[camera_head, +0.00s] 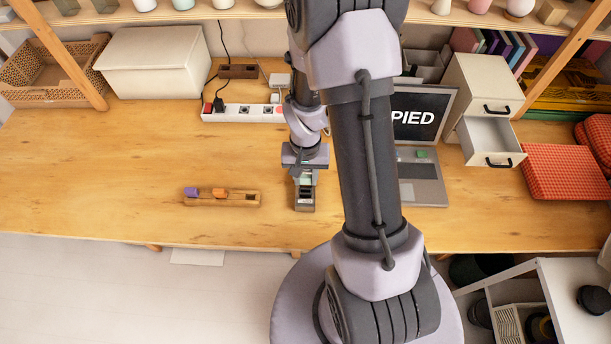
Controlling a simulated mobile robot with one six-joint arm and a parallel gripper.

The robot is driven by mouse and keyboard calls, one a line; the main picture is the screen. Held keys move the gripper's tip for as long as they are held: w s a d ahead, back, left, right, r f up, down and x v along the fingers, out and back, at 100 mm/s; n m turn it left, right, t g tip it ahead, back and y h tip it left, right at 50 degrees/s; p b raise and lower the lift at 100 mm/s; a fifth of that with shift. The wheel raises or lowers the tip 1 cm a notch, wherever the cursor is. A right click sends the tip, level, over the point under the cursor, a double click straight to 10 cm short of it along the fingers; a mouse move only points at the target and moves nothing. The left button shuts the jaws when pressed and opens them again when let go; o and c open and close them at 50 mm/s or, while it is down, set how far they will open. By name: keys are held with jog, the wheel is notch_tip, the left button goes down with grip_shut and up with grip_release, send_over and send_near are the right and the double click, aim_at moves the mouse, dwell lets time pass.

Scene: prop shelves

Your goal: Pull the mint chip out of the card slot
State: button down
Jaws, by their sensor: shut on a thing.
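My gripper (305,172) points down over a small dark slotted block (304,207), which looks like the card slot, near the table's front edge. The gripper is shut on the mint chip (306,180), a pale green piece showing just below the fingers. The chip is at the far end of the block. From this angle I cannot tell whether its lower edge is inside the slot or clear of it. My arm hides part of the table behind the gripper.
A wooden rack (248,200) with a purple chip (191,191) and an orange chip (219,192) lies to the left. A laptop (428,190) reading "PIED" stands right, partly behind my arm, with a green piece (421,154) on it. A power strip (232,113) lies behind. The left tabletop is clear.

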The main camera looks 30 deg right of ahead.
aim_at(306, 176)
jog(key=shift+r+p, duration=1.3)
jog(key=shift+r, duration=0.65)
jog(key=shift+d, duration=0.1)
